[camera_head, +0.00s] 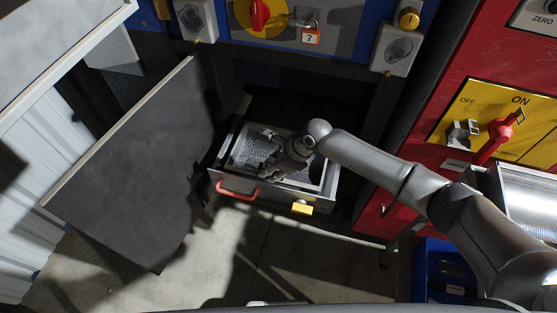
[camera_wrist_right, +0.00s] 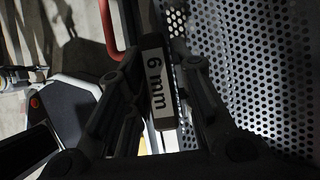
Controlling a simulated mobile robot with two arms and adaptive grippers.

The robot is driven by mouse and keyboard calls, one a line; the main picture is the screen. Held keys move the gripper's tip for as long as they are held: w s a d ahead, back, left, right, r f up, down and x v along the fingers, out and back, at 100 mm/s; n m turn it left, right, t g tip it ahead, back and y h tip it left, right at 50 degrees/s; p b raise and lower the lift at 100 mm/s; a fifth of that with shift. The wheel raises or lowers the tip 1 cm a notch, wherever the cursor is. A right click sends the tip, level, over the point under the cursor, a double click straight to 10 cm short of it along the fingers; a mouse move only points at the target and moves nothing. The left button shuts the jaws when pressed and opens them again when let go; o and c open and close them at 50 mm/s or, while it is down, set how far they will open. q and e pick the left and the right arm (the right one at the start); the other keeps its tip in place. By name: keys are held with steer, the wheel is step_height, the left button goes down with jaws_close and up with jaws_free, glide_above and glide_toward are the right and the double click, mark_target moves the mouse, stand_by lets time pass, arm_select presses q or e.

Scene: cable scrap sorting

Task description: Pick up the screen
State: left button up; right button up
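The screen (camera_wrist_right: 245,50) is a perforated metal plate with round holes. It lies in an open drawer (camera_head: 222,181), where its mesh (camera_head: 250,150) shows beside my gripper. A dark bar with a white "6 mm" label (camera_wrist_right: 156,82) stands at the screen's edge. My right gripper (camera_head: 268,172) reaches down into the drawer over the screen. In the right wrist view, its two fingers (camera_wrist_right: 156,62) stand on either side of the labelled bar, close to it. I cannot tell whether they touch it. My left gripper is not in view.
The drawer front has a red handle (camera_head: 237,194) and a yellow tag (camera_head: 302,208). A dark panel (camera_head: 130,165) stands open at left. A red cabinet (camera_head: 475,55) with a switch and a blue bin (camera_head: 428,262) are at right. Floor is free in front.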

jaws_close()
steer(key=shift+w+a+r, duration=0.1)
steer(key=shift+w+r, duration=0.05)
